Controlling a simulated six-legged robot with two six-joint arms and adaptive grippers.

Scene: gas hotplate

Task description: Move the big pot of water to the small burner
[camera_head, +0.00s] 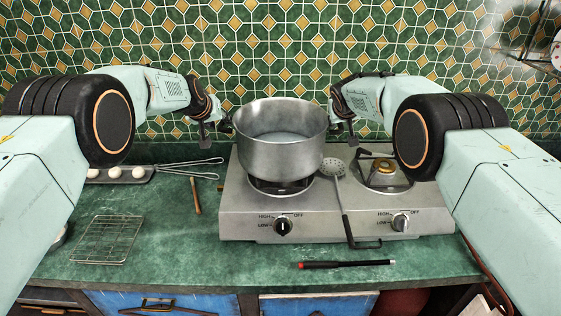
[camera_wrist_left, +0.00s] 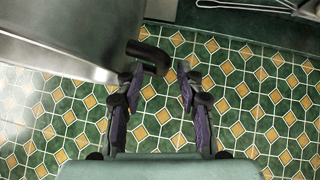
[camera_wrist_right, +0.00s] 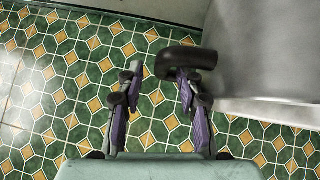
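The big steel pot (camera_head: 282,150) with water (camera_head: 280,137) in it stands upright over the left burner (camera_head: 281,186). The small burner (camera_head: 383,168), with a brass cap, is bare at the right of the hotplate (camera_head: 330,215). My left gripper (camera_head: 216,124) is open at the pot's left side; in its wrist view the black left handle (camera_wrist_left: 148,54) reaches toward the space between the fingertips. My right gripper (camera_head: 343,128) is open at the right side; its wrist view shows the black right handle (camera_wrist_right: 188,58) likewise. Neither gripper is closed on a handle.
A skimmer (camera_head: 335,168) lies on the hotplate between the burners, its handle (camera_head: 347,230) hanging over the front. A red-and-black stick (camera_head: 346,264) lies in front. Left are a wire rack (camera_head: 107,239), a tray with eggs (camera_head: 115,172) and tongs (camera_head: 190,168). A tiled wall (camera_head: 260,50) stands behind.

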